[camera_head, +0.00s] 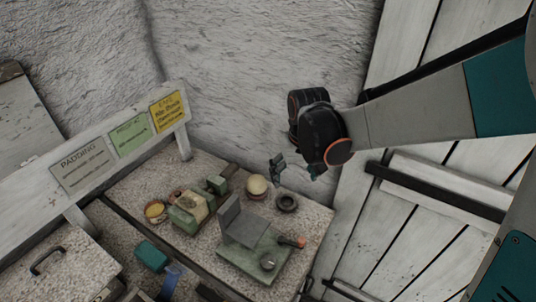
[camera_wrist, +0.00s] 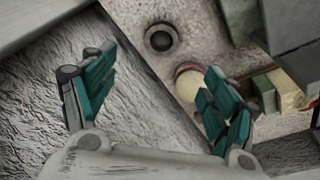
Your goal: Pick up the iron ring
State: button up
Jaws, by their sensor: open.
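The iron ring (camera_head: 287,202) is a small dark round piece with a hollow middle. It lies flat on the speckled worktop near its back right edge. It also shows in the wrist view (camera_wrist: 160,38), at the top middle, beyond the fingertips. My gripper (camera_head: 297,170) is above the worktop, close to the ring in the head view. The ring is apart from both fingers.
A cream ball (camera_head: 257,185) on a dark reddish base stands just left of the ring. A green plate with a grey upright block (camera_head: 240,224) is in front. A green box (camera_head: 188,212) and a signboard (camera_head: 120,140) are left. The plaster wall (camera_head: 230,80) rises behind.

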jog(key=f, duration=0.1)
jog(key=b, duration=0.3)
send_over(287, 204)
jog(key=s, duration=0.1)
jog(key=f, duration=0.8)
jog(key=shift+s+d+f, duration=0.1)
jog(key=shift+s+f, duration=0.1)
jog(key=shift+f, duration=0.1)
jog(key=f+b, duration=0.1)
jog(key=f, duration=0.1)
jog(key=w+f+b, duration=0.1)
jog(key=f, duration=0.2)
jog(key=shift+b, duration=0.35)
jog(key=c, duration=1.3)
